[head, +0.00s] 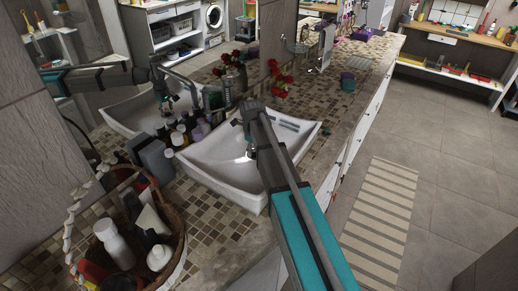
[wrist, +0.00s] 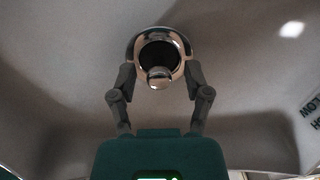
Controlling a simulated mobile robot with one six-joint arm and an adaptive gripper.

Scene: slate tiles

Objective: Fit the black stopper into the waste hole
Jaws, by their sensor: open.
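In the wrist view a bright chrome ring (wrist: 134,42) marks the waste hole in the sink's floor. Inside it is a dark round area that looks like the black stopper (wrist: 158,52), with a small shiny knob (wrist: 158,78) standing out toward me. I cannot tell whether the stopper is fully seated. My gripper (wrist: 160,74) is open, its two fingers apart on either side of the ring and knob, holding nothing I can see. In the head view my arm reaches over the white sink (head: 220,168) and largely hides the gripper.
A wicker basket of bottles (head: 178,240) stands at the counter's near left. Several bottles (head: 180,135) line the sink's back left. A mirror behind reflects my arm. A striped mat (head: 380,220) lies on the floor.

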